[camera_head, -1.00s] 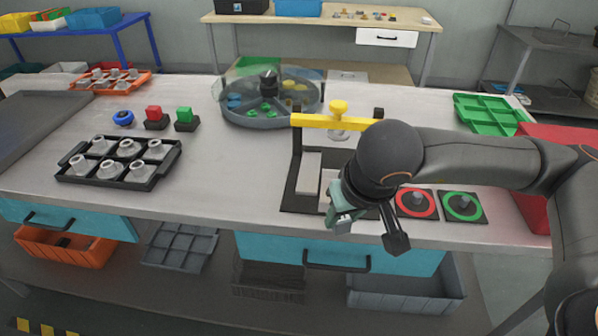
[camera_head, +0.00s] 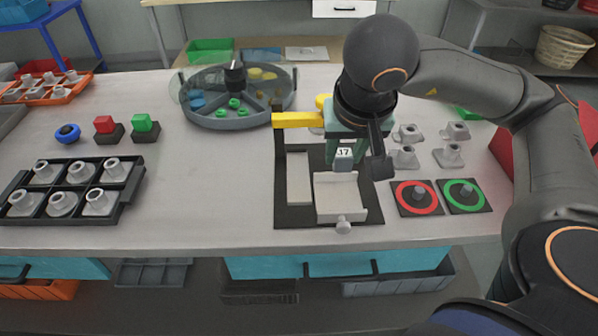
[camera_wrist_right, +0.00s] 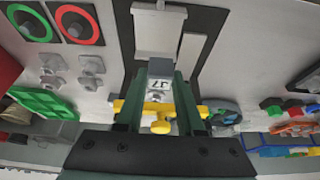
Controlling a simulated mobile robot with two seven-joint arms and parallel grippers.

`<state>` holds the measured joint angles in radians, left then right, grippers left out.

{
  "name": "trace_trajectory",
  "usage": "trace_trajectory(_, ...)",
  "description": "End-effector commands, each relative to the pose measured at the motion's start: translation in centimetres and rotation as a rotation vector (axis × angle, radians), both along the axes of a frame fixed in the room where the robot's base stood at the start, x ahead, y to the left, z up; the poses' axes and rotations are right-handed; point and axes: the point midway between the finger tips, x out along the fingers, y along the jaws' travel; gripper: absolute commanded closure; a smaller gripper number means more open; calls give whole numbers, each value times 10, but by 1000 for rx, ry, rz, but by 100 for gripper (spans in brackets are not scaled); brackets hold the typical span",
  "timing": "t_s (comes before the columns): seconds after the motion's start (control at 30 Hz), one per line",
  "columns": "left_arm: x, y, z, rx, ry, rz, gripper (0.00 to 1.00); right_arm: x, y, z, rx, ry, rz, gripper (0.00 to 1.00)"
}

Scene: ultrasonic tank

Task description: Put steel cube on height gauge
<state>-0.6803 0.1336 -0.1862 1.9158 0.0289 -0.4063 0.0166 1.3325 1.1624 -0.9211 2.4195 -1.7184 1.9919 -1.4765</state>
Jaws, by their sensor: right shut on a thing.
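The steel cube (camera_head: 344,163), a small grey block with a white number label, is held between the fingers of my right gripper (camera_head: 346,156). The cube (camera_wrist_right: 160,82) also shows between the two green fingers of my right gripper (camera_wrist_right: 160,76) in the wrist view. The fixture I take as the height gauge has a black base (camera_head: 294,215), a yellow crossbar (camera_head: 298,119) and a pale block (camera_head: 340,197). The cube hangs above and behind the pale block, apparently clear of it. My gripper and arm hide part of the crossbar. My left gripper is out of view.
Red-ringed (camera_head: 417,197) and green-ringed (camera_head: 465,195) pads with pegs lie right of the fixture. Several grey pegged parts (camera_head: 449,155) stand behind them. A round divided tray (camera_head: 232,112) is behind left. A black rack (camera_head: 70,190) is far left, with clear bench between.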

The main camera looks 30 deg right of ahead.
Motion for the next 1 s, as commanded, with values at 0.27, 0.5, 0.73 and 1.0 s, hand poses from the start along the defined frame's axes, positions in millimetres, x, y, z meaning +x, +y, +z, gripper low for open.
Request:
trace_trajectory(0.27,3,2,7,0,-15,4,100,51,22,-43,-1,3,0,100)
trace_trajectory(0.5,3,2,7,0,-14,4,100,69,29,-64,0,-1,1,100)
trace_trajectory(0.73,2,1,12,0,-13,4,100,75,31,-93,-2,3,0,100)
trace_trajectory(1.0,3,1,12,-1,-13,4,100,76,31,-104,-1,-3,-1,100)
